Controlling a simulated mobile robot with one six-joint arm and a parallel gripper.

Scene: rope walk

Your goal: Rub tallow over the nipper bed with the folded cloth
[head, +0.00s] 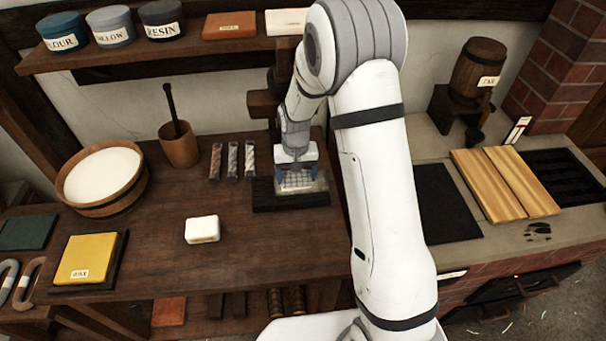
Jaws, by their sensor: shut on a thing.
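My gripper (297,174) points down at the back of the bench, its blue fingers closed on the folded cloth (297,181), which looks pale with a dark check. The cloth is over the dark nipper bed (264,195), touching or just above it; I cannot tell which. The cloth and fingers hide part of the bed's top. A blue-grey tub (111,26) on the shelf has a label that appears to read TALLOW. A white block (202,229) lies on the bench, front left of the bed; I cannot tell what it is made of.
Three short rope pieces (232,160) lie left of the bed. A wooden mortar (179,146), a tub of white stuff (105,177) and a yellow wax block (88,258) stand further left. The bench front (270,255) is clear. A brick-edged counter (470,240) is at right.

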